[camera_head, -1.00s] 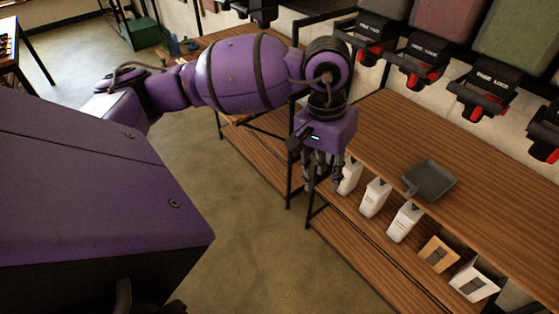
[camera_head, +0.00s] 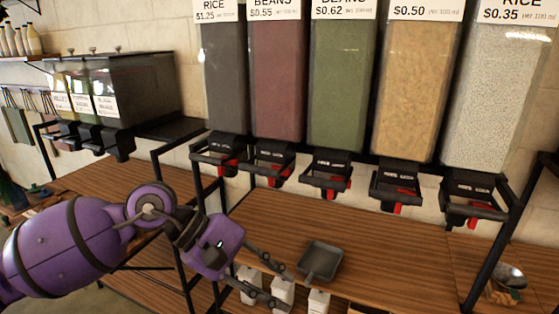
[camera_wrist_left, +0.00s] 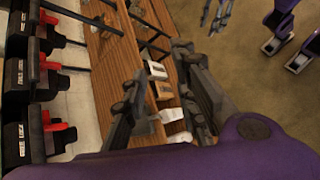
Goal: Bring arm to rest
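My left arm comes in from the left in the head view, low and bent. Its gripper (camera_head: 282,284) is at the shelf's front edge, left of a grey scoop (camera_head: 321,261). The two fingers are spread with nothing held between them. The left wrist view also shows the spread fingers (camera_wrist_left: 160,85), with white cartons beyond the gap. Grey finger-like parts (camera_wrist_left: 217,14) at the top of the wrist view look like my right gripper, cut off by the edge; their opening is unclear. The right arm is out of the head view.
The wooden shelf (camera_head: 390,255) carries the scoop and, at the right, a metal bowl (camera_head: 510,275). White cartons (camera_head: 282,292) stand below its front edge. Tall bins with black dispensers (camera_head: 326,172) line the wall behind. Smaller dispensers (camera_head: 110,95) stand at the left.

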